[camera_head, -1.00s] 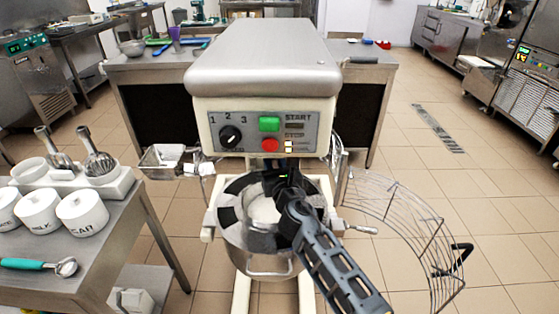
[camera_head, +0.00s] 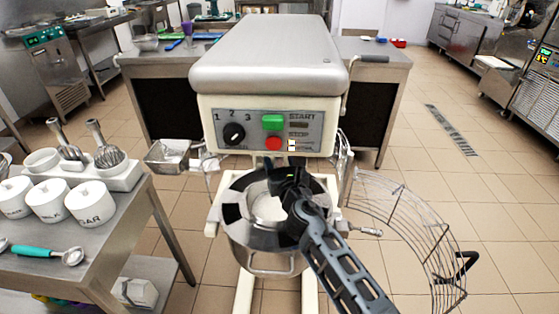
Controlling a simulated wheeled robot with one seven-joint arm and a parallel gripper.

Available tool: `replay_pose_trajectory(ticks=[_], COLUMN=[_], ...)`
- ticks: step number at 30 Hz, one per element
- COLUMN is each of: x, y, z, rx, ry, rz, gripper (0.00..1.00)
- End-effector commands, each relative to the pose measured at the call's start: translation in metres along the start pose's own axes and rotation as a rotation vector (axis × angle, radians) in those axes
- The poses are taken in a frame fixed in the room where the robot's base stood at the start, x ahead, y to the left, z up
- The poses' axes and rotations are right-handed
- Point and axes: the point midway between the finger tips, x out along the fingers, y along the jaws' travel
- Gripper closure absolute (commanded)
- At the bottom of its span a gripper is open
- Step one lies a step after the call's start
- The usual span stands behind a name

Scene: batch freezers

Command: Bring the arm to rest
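My arm reaches up from the bottom right, over the steel mixing bowl (camera_head: 268,262) of the stand mixer. My gripper (camera_head: 285,168) is at the far end of the arm, above the bowl and just below the mixer's control panel. Its fingers are dark and small here, so I cannot tell whether they are open or shut, or whether they hold anything. The mixer (camera_head: 266,62) has a cream body with a dial, a green button and a red button. A pale substance shows inside the bowl.
A wire guard (camera_head: 405,228) with a black handle stands swung out to the right of the bowl. A steel table (camera_head: 110,215) at left bears white canisters (camera_head: 87,204), whisks and a teal-handled scoop (camera_head: 35,251). A bench stands behind the mixer. Tiled floor is clear at right.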

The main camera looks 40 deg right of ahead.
Motion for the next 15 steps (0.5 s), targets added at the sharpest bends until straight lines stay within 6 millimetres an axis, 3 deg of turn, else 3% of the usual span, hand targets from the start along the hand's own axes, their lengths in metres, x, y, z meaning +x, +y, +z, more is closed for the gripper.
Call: replay_pose_trajectory(ticks=[15], x=[-0.07], y=[0.0], z=[-0.001], rx=[0.0], ry=[0.0], rz=[0.0], gripper=[0.41])
